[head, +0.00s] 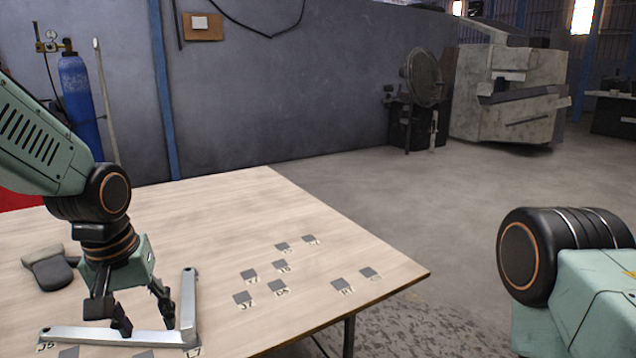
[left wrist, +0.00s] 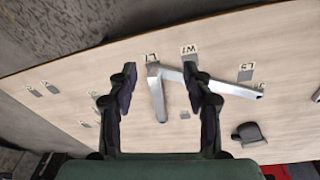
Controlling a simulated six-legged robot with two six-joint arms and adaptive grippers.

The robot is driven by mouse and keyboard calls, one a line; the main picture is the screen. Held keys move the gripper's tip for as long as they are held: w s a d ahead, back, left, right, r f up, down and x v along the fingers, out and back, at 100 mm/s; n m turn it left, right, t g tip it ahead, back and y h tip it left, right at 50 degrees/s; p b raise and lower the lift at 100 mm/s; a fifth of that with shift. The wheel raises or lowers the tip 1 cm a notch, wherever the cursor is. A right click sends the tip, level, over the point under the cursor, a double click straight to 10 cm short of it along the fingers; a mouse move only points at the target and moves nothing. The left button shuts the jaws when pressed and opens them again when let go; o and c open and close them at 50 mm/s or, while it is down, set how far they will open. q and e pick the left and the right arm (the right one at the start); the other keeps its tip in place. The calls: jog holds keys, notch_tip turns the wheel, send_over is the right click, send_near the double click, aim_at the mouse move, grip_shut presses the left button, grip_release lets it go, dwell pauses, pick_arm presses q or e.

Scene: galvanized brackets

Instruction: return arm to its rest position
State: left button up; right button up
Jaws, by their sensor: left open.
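My left gripper (head: 145,320) is open, pointing down over the near left part of the table. An L-shaped galvanized bracket (head: 188,298) lies on the table below it, one leg running left, the other away from me. In the left wrist view the bracket (left wrist: 157,98) shows between and beyond the open fingers (left wrist: 160,74). I cannot tell whether a fingertip touches it. My right arm shows only as a green and black joint at the right of the head view; its gripper is out of view.
The wooden table (head: 215,210) carries several grey squares with printed labels (head: 281,266). A dark grey object (head: 50,268) lies at the left of the table. A metal piece (left wrist: 316,95) shows at the left wrist view's right edge. The table's far middle is clear.

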pick_arm(q)
jog(key=s+d+f+m+t, duration=0.1)
jog(key=d+f+m+t, duration=0.2)
jog(key=f, duration=1.2)
jog(key=s+f+g, duration=0.2)
jog(key=s+f, duration=0.5)
jog(key=s, duration=0.6)
jog(key=s+f+g, duration=0.2)
jog(key=s+f, duration=0.6)
jog(key=s, duration=0.5)
jog(key=shift+s+g, duration=0.3)
pick_arm(e)
jog(key=shift+w, duration=0.35)
pick_arm(q)
jog(key=shift+f, duration=0.1)
jog(key=shift+c, duration=0.2)
